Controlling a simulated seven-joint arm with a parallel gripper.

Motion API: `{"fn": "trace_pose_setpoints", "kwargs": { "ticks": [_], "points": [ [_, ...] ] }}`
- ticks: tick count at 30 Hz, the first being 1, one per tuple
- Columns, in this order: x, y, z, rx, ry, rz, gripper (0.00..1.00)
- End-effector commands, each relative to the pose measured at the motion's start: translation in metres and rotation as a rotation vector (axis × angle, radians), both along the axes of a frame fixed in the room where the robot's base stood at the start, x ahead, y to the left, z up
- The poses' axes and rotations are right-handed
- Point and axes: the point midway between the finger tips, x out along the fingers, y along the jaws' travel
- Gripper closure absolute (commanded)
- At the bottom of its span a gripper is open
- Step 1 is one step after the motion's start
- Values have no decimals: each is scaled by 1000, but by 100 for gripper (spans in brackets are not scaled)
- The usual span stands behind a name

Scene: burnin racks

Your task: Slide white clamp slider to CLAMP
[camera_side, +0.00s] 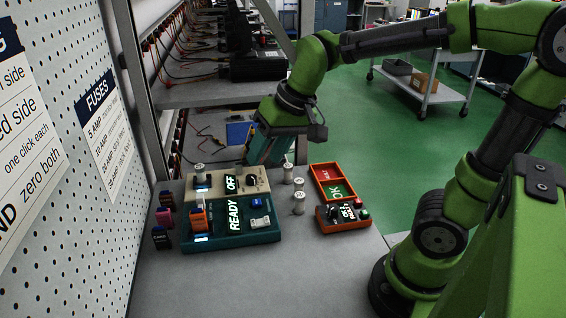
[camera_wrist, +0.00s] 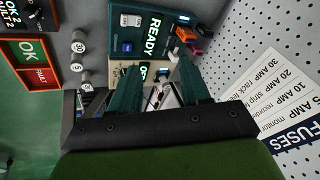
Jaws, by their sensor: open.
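A teal box (camera_side: 234,238) with a lit READY display stands on the bench; in the wrist view the teal box (camera_wrist: 142,50) is at top centre. A small white part (camera_side: 199,200) stands up on its left side, behind an orange block; I cannot tell for sure that it is the clamp slider. A white piece (camera_wrist: 174,57) shows near one fingertip in the wrist view. No CLAMP label is readable. My gripper (camera_side: 262,160) is open and empty, above and behind the right side of the beige box; its teal fingers (camera_wrist: 160,72) show apart in the wrist view.
A beige box (camera_side: 254,176) with an OFF display and dark knob stands behind the teal box. Several white numbered cylinders (camera_side: 299,203) stand to the right. Beyond are a red-green tray (camera_side: 315,172) and orange control box (camera_side: 322,222). Coloured fuses (camera_side: 161,237) lie left, near the pegboard.

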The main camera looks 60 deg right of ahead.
Motion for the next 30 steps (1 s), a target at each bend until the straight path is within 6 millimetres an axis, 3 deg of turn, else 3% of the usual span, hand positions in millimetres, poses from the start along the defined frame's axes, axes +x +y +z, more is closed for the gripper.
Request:
{"fn": "trace_pose_setpoints", "kwargs": {
  "ticks": [1, 9, 15, 19, 23, 30],
  "points": [
    [21, 2, -2, -5, 44, -5, 53],
    [121, 14, -23, -50, 253, -103, 53],
    [182, 23, -46, -99, 368, -241, 53],
    [200, 27, -43, -107, 395, -332, 53],
    [203, 27, -22, -90, 396, -409, 53],
    [198, 27, -44, -85, 425, -437, 53]
  ]
}}
